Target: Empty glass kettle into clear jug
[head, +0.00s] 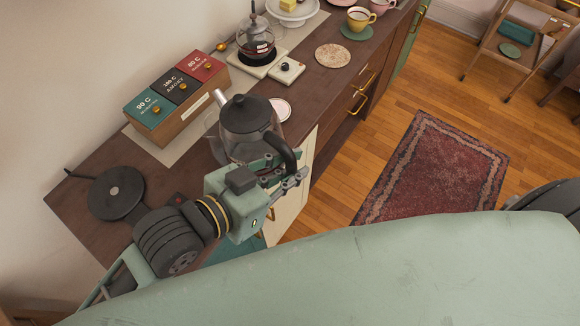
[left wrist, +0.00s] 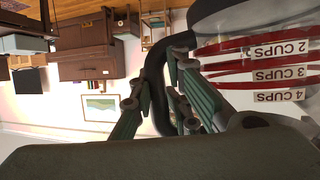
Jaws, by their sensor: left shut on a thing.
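The glass kettle (head: 240,118), with a dark lid, a metal spout and a black handle, is over the near part of the counter in the head view. It looks about upright; I cannot tell if it touches the counter. My left gripper (head: 287,178) is shut on its handle, which shows between the fingers (left wrist: 165,95) in the left wrist view. Beside it there, a glass wall with red bands and cup labels (left wrist: 280,70) appears upside down. A faint clear outline (head: 211,124), perhaps the clear jug, is left of the kettle, mostly hidden. My right gripper is out of view.
A wooden box with three coloured lids (head: 176,92) stands behind the kettle on the counter (head: 90,150). A round black plate (head: 116,193) lies at the left. A small glass pot (head: 256,40) stands farther back. A white disc (head: 281,109) lies right of the kettle.

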